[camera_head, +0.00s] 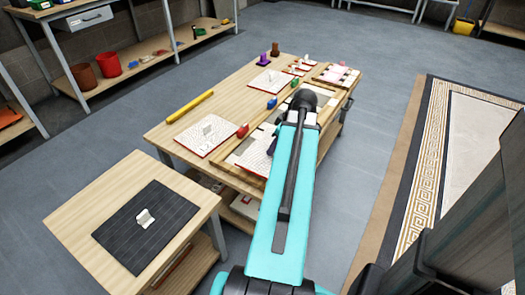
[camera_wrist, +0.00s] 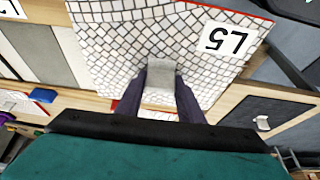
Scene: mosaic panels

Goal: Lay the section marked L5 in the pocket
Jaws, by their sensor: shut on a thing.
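The section marked L5 (camera_wrist: 118,50) is a white mosaic panel with a thin red edge. Its L5 label (camera_wrist: 229,39) shows upside down in the wrist view. My gripper (camera_wrist: 161,84) is shut on the grey upright handle in the panel's middle, a dark finger on each side. The panel fills the upper middle of the wrist view. I cannot tell whether it touches the surface below. In the head view, my arm hides much of the gripper and work area. A wooden frame (camera_head: 232,166) lies on the long table beside my arm; the pocket cannot be made out clearly.
Another white panel with a handle (camera_head: 203,132) lies left on the long table, near a yellow bar (camera_head: 190,106). Red and blue small objects stand close to the frame. A smaller table with a dark mat (camera_head: 120,229) stands at front left. Floor is open beyond.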

